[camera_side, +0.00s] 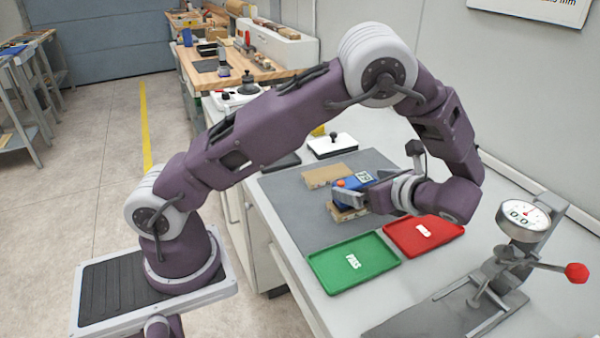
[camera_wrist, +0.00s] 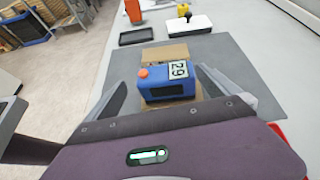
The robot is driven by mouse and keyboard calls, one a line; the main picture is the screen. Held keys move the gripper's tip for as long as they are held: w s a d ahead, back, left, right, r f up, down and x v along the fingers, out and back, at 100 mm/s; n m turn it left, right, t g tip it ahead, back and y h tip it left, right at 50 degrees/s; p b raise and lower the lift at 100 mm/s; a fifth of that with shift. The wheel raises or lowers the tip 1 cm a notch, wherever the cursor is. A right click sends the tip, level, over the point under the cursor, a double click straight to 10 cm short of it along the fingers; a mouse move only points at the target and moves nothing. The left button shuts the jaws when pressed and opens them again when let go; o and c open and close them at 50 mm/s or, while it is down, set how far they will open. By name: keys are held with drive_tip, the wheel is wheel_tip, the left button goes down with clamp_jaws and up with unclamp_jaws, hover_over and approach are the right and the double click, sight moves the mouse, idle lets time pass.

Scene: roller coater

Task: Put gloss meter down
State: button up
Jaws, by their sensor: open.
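The gloss meter (camera_side: 355,182) is a small blue box with an orange button and a display. In the wrist view the gloss meter (camera_wrist: 167,82) reads 29 and sits on a tan board, between the spread fingers. My gripper (camera_wrist: 168,92) is open, one finger on each side of it, with a visible gap at the right. In the side view my gripper (camera_side: 372,195) reaches in from the right and partly hides the meter. The meter appears to rest on a tan panel (camera_side: 345,213) on the grey mat (camera_side: 295,200).
A green PASS tray (camera_side: 345,268) and a red tray (camera_side: 424,233) lie in front. A dial gauge press (camera_side: 520,222) with a red-knobbed lever stands at the right. The mat's left part is clear.

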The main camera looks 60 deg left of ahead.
drive_tip(key=s+d+r+n+t+h, duration=0.2)
drive_tip(key=s+r+n+h, duration=0.4)
drive_tip(key=s, duration=0.5)
drive_tip(key=s+d+r+n+t+h, duration=0.3)
drive_tip(key=s+d+r+n+h, duration=0.2)
drive_tip(key=s+r+n, duration=0.4)
drive_tip(key=s+n+h, duration=0.1)
drive_tip(key=s+n, duration=0.1)
drive_tip(key=s, duration=0.1)
drive_tip(key=shift+s+t, duration=0.25)
drive_tip(key=shift+t, duration=0.05)
clamp_jaws()
idle(1.0)
